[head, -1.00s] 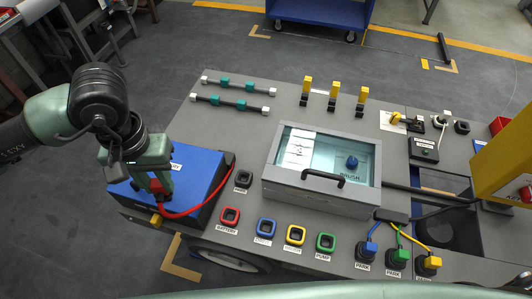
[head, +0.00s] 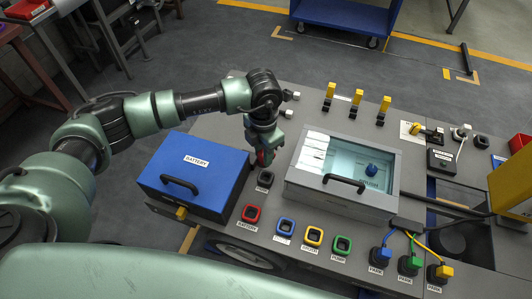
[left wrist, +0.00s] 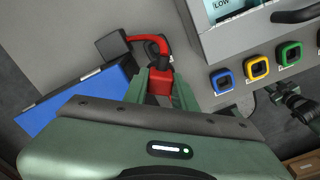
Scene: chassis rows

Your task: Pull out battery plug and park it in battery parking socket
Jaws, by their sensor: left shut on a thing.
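My left gripper (head: 264,149) is shut on the red battery plug (head: 263,158), just behind the black battery parking socket (head: 265,178). I cannot tell whether the plug touches anything below it. In the left wrist view the gripper (left wrist: 152,88) has the red plug (left wrist: 160,88) between its green fingers, and a red cable (left wrist: 150,39) curves above it. The red battery socket (head: 251,213) is empty in the front row. The blue battery box (head: 195,170) with a black handle stands to the left; it also shows in the left wrist view (left wrist: 75,98).
A grey box with a clear lid (head: 343,177) stands close right of the gripper. Blue (head: 286,227), yellow (head: 313,236) and green (head: 341,245) sockets line the front. Blue, green and yellow plugs with cables sit at the front right. Yellow levers (head: 357,97) stand behind.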

